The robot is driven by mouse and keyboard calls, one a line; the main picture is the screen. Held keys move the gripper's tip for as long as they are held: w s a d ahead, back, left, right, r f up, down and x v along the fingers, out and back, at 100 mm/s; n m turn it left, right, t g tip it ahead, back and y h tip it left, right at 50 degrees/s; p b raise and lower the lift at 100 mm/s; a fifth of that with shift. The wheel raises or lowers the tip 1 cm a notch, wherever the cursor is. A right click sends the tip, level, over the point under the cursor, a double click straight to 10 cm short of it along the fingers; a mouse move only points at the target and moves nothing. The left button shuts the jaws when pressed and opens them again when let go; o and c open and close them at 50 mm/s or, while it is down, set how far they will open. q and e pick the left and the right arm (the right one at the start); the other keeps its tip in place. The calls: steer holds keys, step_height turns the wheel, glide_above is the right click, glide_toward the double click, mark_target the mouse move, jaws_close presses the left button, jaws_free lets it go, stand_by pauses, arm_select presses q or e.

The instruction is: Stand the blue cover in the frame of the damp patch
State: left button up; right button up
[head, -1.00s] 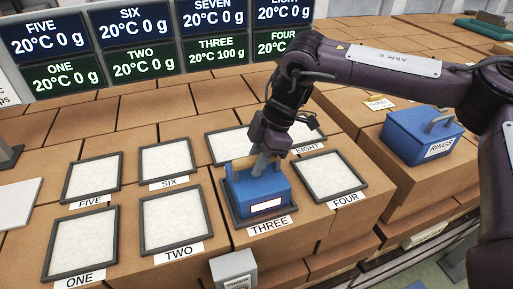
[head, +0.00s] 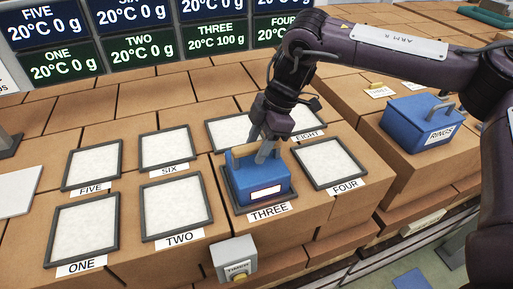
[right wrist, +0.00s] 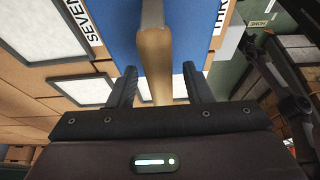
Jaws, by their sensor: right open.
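The blue cover (head: 262,190) stands upright inside the frame labelled THREE (head: 229,192), with its wooden handle on top. My right gripper (head: 268,150) is at the handle, its fingers open and apart. The right wrist view shows the handle (right wrist: 153,65) between the spread fingers, with the blue cover (right wrist: 118,35) beneath. The THREE display (head: 216,37) reads 20°C 100 g; the other readable displays show 20°C 0 g. No damp patch can be told by eye. My left gripper is not in view.
Pale framed patches ONE (head: 82,235), TWO (head: 175,207), FIVE (head: 93,167), SIX (head: 165,149) and FOUR (head: 329,163) lie bare around the cover. A blue RINGS box (head: 418,123) stands right. A timer box (head: 234,257) is at the front edge.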

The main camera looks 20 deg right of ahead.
steer(key=v, duration=1)
steer(key=shift+b, duration=0.35)
steer(key=shift+s+d+r, duration=0.1)
steer(key=shift+d+r, duration=0.05)
steer(key=shift+r, duration=0.35)
steer(key=shift+f, duration=0.1)
